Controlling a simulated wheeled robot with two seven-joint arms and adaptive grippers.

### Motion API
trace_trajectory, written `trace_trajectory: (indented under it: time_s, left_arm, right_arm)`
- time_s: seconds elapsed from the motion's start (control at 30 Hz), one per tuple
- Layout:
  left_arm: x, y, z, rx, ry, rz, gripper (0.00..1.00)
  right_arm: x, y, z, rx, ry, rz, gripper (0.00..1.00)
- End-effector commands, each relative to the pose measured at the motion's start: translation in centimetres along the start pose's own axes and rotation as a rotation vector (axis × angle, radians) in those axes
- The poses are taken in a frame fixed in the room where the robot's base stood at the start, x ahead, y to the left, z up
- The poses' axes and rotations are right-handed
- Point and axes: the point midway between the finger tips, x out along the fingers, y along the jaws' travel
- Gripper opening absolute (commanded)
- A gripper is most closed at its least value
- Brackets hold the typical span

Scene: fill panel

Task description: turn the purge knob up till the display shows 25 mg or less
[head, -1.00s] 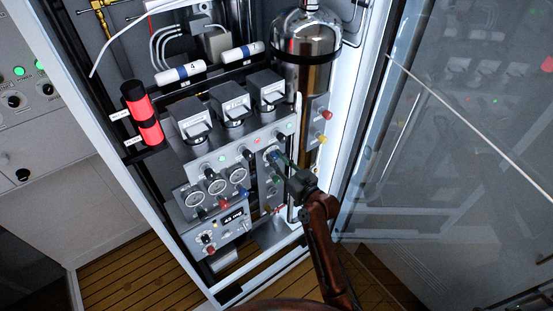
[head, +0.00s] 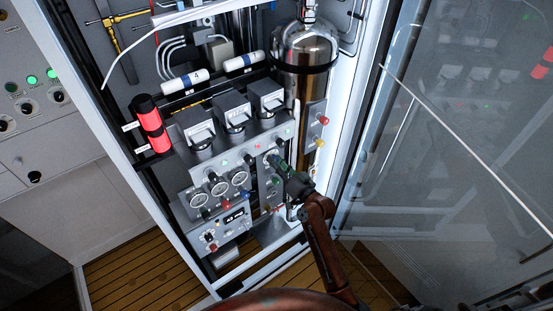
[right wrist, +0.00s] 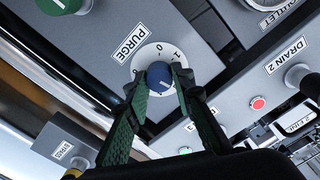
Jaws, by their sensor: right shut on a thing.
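The purge knob (right wrist: 159,77) is blue and sits on a white round dial under the label PURGE in the right wrist view. The dial carries a 0 and other marks. My right gripper (right wrist: 160,84) has its two green fingers on either side of the knob, shut on it. In the head view my right gripper (head: 280,166) reaches the panel's right part and hides most of the knob. The small dark display (head: 234,216) is at the panel's lower left; its pale digits are too small to read surely. My left gripper is not in view.
A green knob (right wrist: 60,4) is close by in the right wrist view. A steel tank (head: 303,60) stands above right of the panel. Gauges (head: 218,187) and a blue knob (head: 246,195) lie left of the gripper. A glass door (head: 455,150) stands open at right.

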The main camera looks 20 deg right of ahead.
Motion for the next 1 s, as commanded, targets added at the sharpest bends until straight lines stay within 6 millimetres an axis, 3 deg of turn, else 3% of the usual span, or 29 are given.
trace_trajectory:
  time_s: [0.4,1.0]
  left_arm:
    - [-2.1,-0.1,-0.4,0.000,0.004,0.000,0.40]
    - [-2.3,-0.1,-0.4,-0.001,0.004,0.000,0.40]
  right_arm:
    - [0.0,0.1,-0.2,0.217,0.003,0.001,0.00]
    - [0.0,0.1,-0.1,0.256,0.004,0.000,0.00]
